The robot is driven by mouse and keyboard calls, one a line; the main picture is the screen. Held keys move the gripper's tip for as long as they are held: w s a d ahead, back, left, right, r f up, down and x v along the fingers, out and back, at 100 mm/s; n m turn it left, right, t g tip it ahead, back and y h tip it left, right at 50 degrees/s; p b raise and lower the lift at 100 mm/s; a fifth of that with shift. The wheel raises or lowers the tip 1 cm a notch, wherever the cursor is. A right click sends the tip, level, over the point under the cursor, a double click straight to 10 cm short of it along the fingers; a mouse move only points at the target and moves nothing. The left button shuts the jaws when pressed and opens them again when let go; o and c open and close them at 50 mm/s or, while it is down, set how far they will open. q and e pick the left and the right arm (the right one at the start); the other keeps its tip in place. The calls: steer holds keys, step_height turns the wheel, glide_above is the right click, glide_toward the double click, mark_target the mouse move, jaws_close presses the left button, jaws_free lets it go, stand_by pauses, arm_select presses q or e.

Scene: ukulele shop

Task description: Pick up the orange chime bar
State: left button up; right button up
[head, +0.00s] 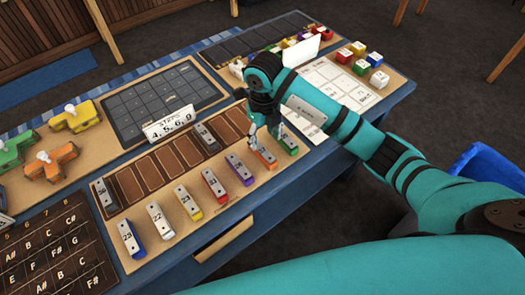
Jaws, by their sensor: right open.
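The orange chime bar (266,160) lies on the wooden board near the table's front edge, in a row of coloured bars. My right gripper (264,141) is open, pointing down over its far end. The fingers partly hide that end, and I cannot tell whether they touch it. A green chime bar (289,146) lies close on its right and a purple one (240,170) on its left. My left gripper is out of view.
Red (214,187), yellow (188,203), white (160,221) and blue (133,239) bars continue the row leftward. Grey bars (207,138) lie in the brown slotted tray (154,168) behind. Small coloured blocks (359,48) sit at the right.

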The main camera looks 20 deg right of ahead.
mark_target(263, 151)
step_height(263, 151, down, 2)
steer(key=shift+f, duration=0.25)
step_height(263, 151, down, 4)
steer(key=shift+f+p, duration=0.15)
steer(key=shift+p, duration=0.9)
steer(key=shift+f, duration=0.45)
jaws_close()
